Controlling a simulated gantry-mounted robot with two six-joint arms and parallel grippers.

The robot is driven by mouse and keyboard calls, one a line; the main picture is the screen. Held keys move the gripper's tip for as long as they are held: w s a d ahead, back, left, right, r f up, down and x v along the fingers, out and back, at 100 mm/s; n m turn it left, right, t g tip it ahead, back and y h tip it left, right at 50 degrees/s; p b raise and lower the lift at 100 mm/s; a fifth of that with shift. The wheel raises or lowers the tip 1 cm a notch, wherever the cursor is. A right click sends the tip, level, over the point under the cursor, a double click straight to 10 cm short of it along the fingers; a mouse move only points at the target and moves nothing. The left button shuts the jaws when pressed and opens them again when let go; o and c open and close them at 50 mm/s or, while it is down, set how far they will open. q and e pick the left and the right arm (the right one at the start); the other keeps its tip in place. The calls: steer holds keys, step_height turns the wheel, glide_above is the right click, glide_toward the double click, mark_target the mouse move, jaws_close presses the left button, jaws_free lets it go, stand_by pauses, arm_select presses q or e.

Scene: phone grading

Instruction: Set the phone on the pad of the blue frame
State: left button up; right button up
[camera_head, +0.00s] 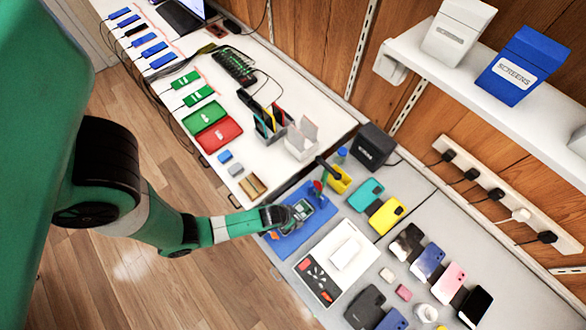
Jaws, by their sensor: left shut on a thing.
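My left gripper (287,213) reaches in from the left and is shut on a small dark phone-like thing with a pale edge (302,209). The jaws hide part of it. It is over a flat blue piece (286,245), which I take for the blue frame. Whether the phone touches the blue surface or is held just above it, I cannot tell. The pad cannot be made out apart from the phone and gripper. A small red and blue part (317,187) stands at the far side of the blue piece. My right gripper is not in view.
A white board with tools (318,283) lies right of the blue piece. A yellow holder (339,180), teal case (366,194) and yellow case (387,216) lie beyond. Several phones, including a pink one (448,283), lie further right. A black box (372,146) stands at the wall.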

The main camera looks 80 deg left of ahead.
arm_select(q)
steer(key=shift+f, duration=0.4)
stand_by(0.7)
steer(key=o, duration=1.2)
steer(key=shift+c, duration=0.2)
steer(key=shift+r, duration=0.15)
steer(key=shift+r+p, duration=0.4)
steer(key=shift+r, duration=0.05)
steer(key=shift+r, duration=0.1)
step_height(320, 180, up, 7)
steer(key=p, duration=0.7)
